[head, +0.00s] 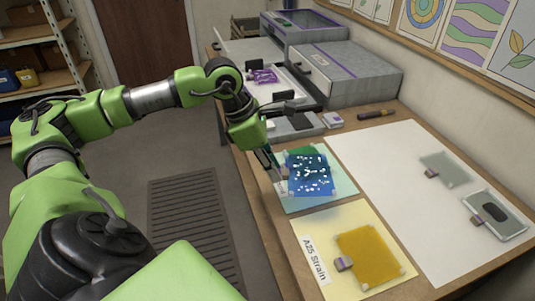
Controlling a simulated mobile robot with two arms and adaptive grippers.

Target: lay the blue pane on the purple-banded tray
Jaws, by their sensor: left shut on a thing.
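The blue pane (311,184), speckled with white bits, is at the tip of my left gripper (280,174). The gripper is shut on the pane's left edge. The pane is over a pale green mat (338,195), in front of a darker green piece (318,154); I cannot tell whether it touches them. A pale tray (279,95) holding a purple piece (264,76) extends from the grey unit with a purple band (348,67). I cannot tell which tray is the purple-banded one. My right gripper is not in view.
A yellow mat labelled "A25 Strain" (309,238) holds an amber pane (369,256). A white sheet (388,182) carries a grey pane (440,168) and a framed pane (498,215). Another grey unit (303,24) stands behind. A dark-handled tool (376,114) lies near the wall.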

